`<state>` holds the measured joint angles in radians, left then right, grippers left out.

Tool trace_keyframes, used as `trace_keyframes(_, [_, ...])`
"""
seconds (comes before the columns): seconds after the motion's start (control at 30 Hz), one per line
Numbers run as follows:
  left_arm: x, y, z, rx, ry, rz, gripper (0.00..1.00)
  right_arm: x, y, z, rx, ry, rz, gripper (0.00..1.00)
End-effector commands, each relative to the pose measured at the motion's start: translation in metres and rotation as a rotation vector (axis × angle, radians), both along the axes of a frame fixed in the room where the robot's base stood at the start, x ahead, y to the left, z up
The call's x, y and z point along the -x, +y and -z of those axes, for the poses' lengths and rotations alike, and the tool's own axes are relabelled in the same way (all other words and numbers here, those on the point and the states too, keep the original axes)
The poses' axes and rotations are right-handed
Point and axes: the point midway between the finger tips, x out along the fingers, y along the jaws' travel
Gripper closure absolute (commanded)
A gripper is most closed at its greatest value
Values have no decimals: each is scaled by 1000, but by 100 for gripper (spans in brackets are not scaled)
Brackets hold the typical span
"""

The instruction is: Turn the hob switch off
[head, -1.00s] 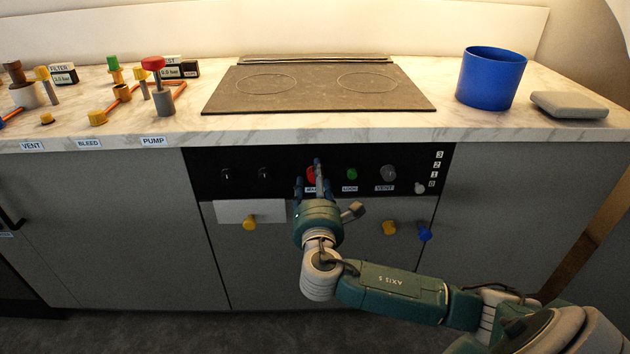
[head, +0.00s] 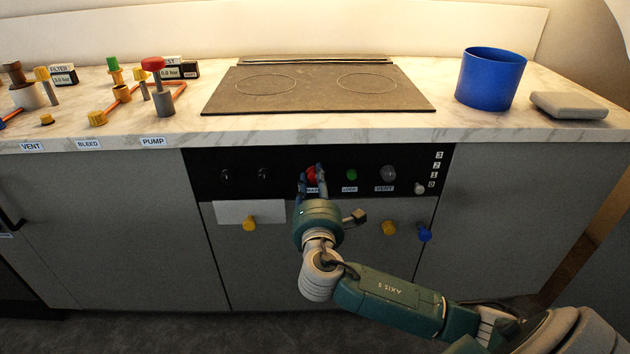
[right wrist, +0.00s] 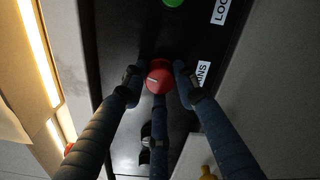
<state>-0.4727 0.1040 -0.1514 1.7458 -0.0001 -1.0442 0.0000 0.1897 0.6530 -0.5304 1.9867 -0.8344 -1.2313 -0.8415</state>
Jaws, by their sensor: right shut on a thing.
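A black control panel (head: 300,187) runs along the cabinet front under the hob (head: 318,90). A red knob (head: 311,173) sits mid-panel over a label that is partly covered. My right gripper (head: 310,180) reaches it from below, with its fingers around it. In the right wrist view the red knob (right wrist: 159,78) sits between the dark fingertips of my gripper (right wrist: 158,84); a white mark shows on its face, and the label beside it ends in "NS". Two small black controls (head: 244,175) are at the panel's left. No thing in view is labelled as the hob switch. My left gripper is out of view.
Right of the red knob are a green button (head: 351,175) and a grey knob (head: 388,173). Below the panel are yellow knobs (head: 249,223) and a blue knob (head: 425,234). A blue pot (head: 491,78) stands on the counter, with valves and pipes at left.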

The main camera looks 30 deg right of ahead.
Motion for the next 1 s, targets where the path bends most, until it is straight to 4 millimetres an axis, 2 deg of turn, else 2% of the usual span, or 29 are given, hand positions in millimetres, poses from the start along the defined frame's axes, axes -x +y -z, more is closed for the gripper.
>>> trace_keyframes(0.03, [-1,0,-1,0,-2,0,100,1,2,5,-43,-15,-1,97])
trace_keyframes(0.27, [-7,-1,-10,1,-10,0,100,1,2,5,-232,-131,-2,97])
trace_keyframes(1.0, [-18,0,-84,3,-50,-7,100,0,3,4,-828,-498,-1,97])
